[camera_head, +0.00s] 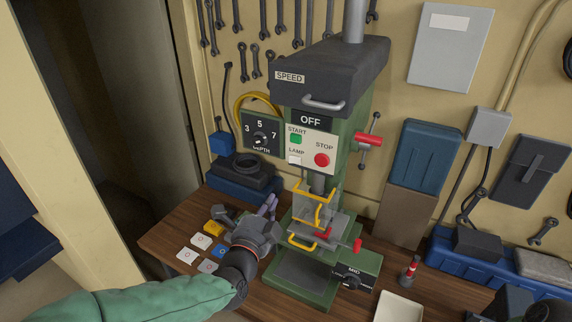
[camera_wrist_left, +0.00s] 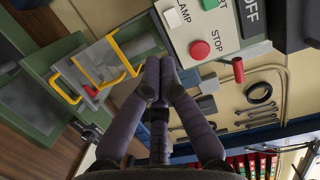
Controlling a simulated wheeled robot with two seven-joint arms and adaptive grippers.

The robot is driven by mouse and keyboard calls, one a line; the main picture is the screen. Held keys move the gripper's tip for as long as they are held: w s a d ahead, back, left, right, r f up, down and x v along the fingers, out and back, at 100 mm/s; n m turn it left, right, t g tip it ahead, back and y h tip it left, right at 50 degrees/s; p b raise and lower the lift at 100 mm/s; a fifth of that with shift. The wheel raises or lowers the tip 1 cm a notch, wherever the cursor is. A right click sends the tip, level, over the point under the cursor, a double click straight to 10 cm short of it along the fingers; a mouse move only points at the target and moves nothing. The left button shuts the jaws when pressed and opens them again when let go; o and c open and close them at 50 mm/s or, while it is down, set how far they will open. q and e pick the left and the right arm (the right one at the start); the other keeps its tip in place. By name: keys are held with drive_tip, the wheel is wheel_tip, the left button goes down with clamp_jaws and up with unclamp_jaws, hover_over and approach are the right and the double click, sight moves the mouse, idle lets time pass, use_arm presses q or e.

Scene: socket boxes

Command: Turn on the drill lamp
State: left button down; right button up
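The drill press stands on the wooden bench with a pale control panel (camera_head: 309,148) on its front. The white LAMP button (camera_head: 295,160) sits at the panel's lower left, below the green START button (camera_head: 296,139) and left of the red STOP button (camera_head: 322,160). In the left wrist view the LAMP button (camera_wrist_left: 172,17) is near the top. My left gripper (camera_head: 269,204) is below and left of the panel, its purple fingers together and empty; the fingertips (camera_wrist_left: 160,64) show apart from the button. A dark shape (camera_head: 514,302) at lower right appears to be my right gripper; its fingers cannot be made out.
Yellow guard bars (camera_head: 316,212) and a red-handled vise (camera_head: 338,239) are right of my left gripper. A depth dial (camera_head: 261,139) is left of the panel. Several cards and a yellow block (camera_head: 214,227) lie on the bench. The display (camera_head: 311,120) reads OFF.

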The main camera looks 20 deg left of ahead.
use_arm(q)
drive_tip(key=shift+r, duration=0.25)
drive_tip(key=shift+w, duration=0.1)
drive_tip(key=w+a+p, duration=0.1)
drive_tip(key=w+p, duration=0.1)
drive_tip(key=w, duration=1.1)
drive_tip(key=shift+w+a, duration=0.3)
drive_tip(key=shift+w, duration=0.05)
drive_tip(key=shift+w+a+b, duration=0.25)
drive_tip(key=shift+b, duration=0.15)
drive_tip(key=shift+w, duration=0.1)
